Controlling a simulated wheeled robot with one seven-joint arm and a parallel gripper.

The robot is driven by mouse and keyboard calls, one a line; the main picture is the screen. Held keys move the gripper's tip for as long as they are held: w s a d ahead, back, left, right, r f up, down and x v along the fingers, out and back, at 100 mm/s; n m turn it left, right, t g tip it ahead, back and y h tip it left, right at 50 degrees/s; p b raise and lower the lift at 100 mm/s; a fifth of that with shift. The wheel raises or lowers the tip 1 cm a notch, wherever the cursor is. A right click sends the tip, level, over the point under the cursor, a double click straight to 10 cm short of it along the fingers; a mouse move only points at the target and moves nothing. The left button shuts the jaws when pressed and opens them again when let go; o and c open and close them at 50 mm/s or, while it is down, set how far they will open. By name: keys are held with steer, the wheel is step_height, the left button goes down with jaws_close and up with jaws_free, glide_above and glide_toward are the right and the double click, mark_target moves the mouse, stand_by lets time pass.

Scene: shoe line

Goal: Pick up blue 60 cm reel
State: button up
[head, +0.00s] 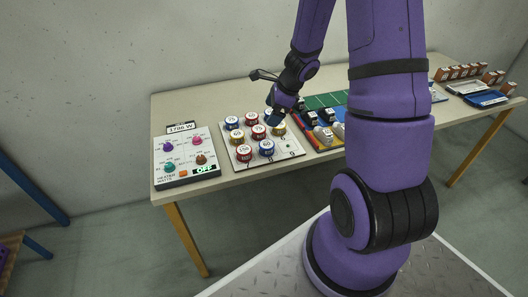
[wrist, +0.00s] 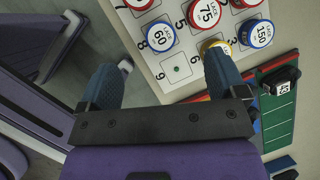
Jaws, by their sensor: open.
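The blue 60 cm reel (wrist: 160,37) is a round cap with a blue rim and a white top marked 60. In the wrist view it lies ahead of the gap between my fingers, nearer the left one, on the white numbered board (wrist: 150,73). In the head view it appears to be the blue reel (head: 267,147) in the front row. My gripper (wrist: 164,77) is open and empty, its two blue fingertips spread wide. In the head view my gripper (head: 277,119) hangs over the board's back right part, apart from this reel.
Close by are a red 75 reel (wrist: 207,13), a blue 150 reel (wrist: 257,33) and a yellow reel (wrist: 212,46) partly behind my right finger. Spot 9 (wrist: 177,69) is empty. A control panel (head: 185,157) stands left; a green mat (head: 324,101) lies right.

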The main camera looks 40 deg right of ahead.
mark_target(267, 144)
steer(key=shift+w+a+f+m, duration=0.15)
steer(key=shift+w+f+m, duration=0.3)
steer(key=shift+f, duration=2.15)
steer(key=shift+w+a+f+m, duration=0.2)
steer(key=shift+f+m, duration=0.4)
steer(key=shift+f, duration=2.05)
steer(key=shift+w+a+f+m, duration=0.1)
steer(key=shift+w+f+m, duration=0.35)
steer(key=shift+f, duration=2.15)
steer(key=shift+s, duration=0.15)
steer(key=shift+c, duration=0.2)
steer(key=c, duration=1)
